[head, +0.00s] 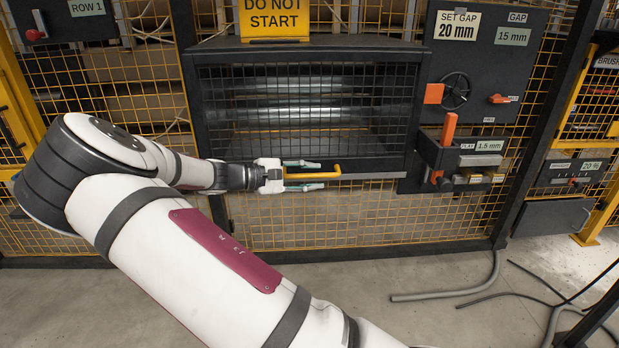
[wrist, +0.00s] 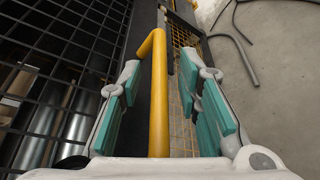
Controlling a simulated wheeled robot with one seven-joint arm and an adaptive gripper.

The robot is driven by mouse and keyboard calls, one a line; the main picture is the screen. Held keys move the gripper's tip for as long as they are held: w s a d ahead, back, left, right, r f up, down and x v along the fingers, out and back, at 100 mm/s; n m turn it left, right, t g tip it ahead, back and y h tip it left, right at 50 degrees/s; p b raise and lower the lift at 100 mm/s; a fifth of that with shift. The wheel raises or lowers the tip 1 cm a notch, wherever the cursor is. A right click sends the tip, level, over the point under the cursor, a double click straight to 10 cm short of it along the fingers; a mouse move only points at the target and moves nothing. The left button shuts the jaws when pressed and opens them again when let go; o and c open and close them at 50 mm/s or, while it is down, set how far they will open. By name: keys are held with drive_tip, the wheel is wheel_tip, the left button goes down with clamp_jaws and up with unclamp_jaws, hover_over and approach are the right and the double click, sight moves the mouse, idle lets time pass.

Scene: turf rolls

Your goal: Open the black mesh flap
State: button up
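The black mesh flap (head: 309,100) hangs shut across the opening of a dark machine housing, with metal rollers visible behind it. Its yellow bar handle (head: 327,170) runs along the lower edge. My gripper (head: 308,175) reaches in from the left, with one finger above the handle and one below. In the wrist view the handle (wrist: 159,95) lies lengthwise between the teal finger pads, with a gap on each side. My gripper is open around the handle. The mesh flap fills the left of the wrist view (wrist: 62,60).
A dark control panel (head: 480,60) with a round knob stands right of the flap. A small bracket with an orange lever (head: 449,130) juts out near the flap's lower right. A yellow "do not start" sign (head: 274,18) stands above. Hoses (head: 450,293) lie on the floor.

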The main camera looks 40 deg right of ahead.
clamp_jaws()
